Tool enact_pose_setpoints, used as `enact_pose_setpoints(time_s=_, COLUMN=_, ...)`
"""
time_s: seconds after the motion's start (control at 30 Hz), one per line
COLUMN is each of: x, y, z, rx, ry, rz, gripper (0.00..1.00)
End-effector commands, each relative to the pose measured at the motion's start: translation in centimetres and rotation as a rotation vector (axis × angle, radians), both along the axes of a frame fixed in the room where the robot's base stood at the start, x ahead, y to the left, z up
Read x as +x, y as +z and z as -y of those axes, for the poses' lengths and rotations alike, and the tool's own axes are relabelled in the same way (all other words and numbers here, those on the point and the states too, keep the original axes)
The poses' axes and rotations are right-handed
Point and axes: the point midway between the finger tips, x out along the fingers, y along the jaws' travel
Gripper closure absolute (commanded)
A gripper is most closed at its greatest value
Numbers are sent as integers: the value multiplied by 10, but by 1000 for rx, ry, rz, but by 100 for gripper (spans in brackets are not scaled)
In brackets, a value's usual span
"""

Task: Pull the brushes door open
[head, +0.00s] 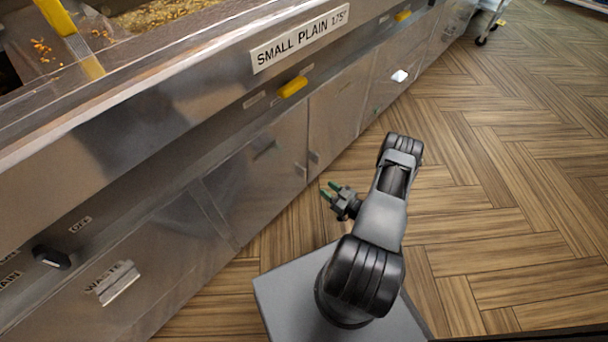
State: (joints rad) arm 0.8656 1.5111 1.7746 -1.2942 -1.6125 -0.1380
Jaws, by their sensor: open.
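Several metal cabinet doors line the lower front of the range, and I cannot read a brushes label on any of them. One door (255,180) has a small handle (266,149) near its top. To its right is another closed door (340,112) with a small handle (314,157) at its left edge. My gripper (329,190) is open and empty, its greenish fingertips pointing towards the cabinet fronts. In the picture it lies just below and right of the second handle, apparently apart from the doors.
A WASTE-labelled front with a handle (118,283) is at lower left, near a black knob (51,257). A yellow handle (293,87) sits under the SMALL PLAIN sign (300,38). A white object (399,76) is on a farther door. The wooden floor (500,190) at right is clear.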

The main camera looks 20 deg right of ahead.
Motion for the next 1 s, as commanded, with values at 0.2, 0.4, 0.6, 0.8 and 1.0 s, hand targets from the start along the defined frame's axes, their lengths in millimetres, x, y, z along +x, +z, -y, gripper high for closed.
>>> enact_pose_setpoints(time_s=0.2, x=39, y=-2, z=-19, rx=-2, ry=5, rz=2, gripper=60)
enact_pose_setpoints(time_s=0.4, x=73, y=-2, z=-34, rx=-3, ry=6, rz=0, gripper=60)
enact_pose_setpoints(time_s=0.6, x=97, y=-1, z=-45, rx=-3, ry=4, rz=0, gripper=60)
enact_pose_setpoints(time_s=0.8, x=108, y=0, z=-50, rx=-2, ry=3, rz=-1, gripper=60)
enact_pose_setpoints(time_s=1.0, x=111, y=1, z=-52, rx=-1, ry=3, rz=-2, gripper=60)
